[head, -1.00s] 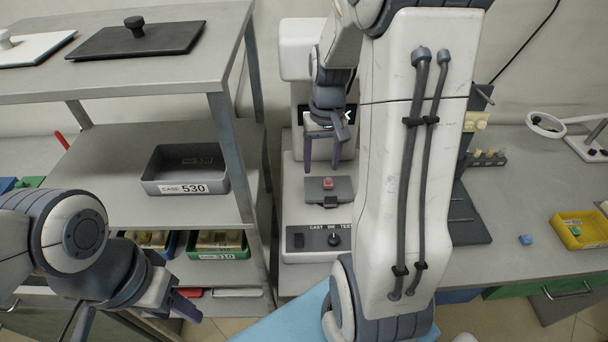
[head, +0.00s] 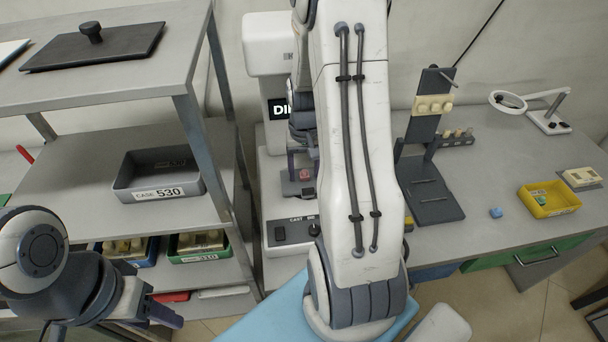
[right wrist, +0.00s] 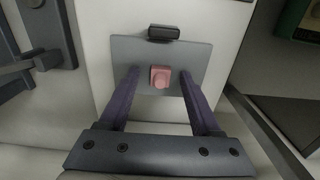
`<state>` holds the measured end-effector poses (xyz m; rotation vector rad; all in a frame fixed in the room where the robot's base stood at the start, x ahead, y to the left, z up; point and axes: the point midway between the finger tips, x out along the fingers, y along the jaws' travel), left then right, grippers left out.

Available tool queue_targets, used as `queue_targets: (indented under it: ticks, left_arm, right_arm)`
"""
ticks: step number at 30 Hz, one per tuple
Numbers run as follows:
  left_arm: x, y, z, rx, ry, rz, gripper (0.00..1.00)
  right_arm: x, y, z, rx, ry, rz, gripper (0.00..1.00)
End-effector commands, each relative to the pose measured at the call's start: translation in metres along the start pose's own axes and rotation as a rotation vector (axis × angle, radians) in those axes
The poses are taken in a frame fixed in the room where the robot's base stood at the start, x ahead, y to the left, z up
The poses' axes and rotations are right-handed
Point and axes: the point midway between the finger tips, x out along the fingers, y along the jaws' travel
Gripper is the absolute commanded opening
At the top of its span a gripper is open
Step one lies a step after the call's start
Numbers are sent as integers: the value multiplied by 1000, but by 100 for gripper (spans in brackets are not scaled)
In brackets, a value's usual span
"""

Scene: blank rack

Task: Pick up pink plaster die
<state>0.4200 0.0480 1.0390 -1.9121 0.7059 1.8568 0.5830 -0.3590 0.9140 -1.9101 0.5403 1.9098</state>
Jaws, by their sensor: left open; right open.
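The pink plaster die (head: 305,174) is a small pink block with a round knob. It sits on the grey plate of the white testing machine, and it also shows in the right wrist view (right wrist: 160,77) near the plate's middle (right wrist: 128,50). My right gripper (right wrist: 158,82) is open, with its purple fingers on either side of the die and apart from it. In the head view my right gripper (head: 303,168) is partly hidden behind my own arm. My left gripper (head: 165,318) is low at the left, by the shelf's front, with nothing seen in it.
The machine has a dark control panel (head: 290,232) in front. At left a metal rack (head: 75,180) holds a grey case 530 tray (head: 158,192).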

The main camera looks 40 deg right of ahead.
Motion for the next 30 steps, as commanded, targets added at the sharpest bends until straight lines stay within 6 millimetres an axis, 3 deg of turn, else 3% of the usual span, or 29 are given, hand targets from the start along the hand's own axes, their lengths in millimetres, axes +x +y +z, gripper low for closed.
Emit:
queue_targets:
  ticks: [1, 6, 20, 26, 30]
  left_arm:
    - [0, 0, 0, 0, 0, 0, 50]
    - [0, 0, 0, 0, 0, 0, 50]
    - [0, 0, 0, 0, 0, 0, 50]
    - [-1, 0, 0, 0, 0, 0, 50]
    - [-2, 0, 0, 0, 0, 0, 50]
  right_arm:
    - [0, 0, 0, 0, 0, 0, 61]
    - [0, 0, 0, -1, 0, 0, 0]
    - [-8, 0, -1, -1, 3, 0, 0]
    - [-34, 0, -1, -1, 5, 0, 0]
    - [-63, 0, -1, -1, 7, 0, 0]
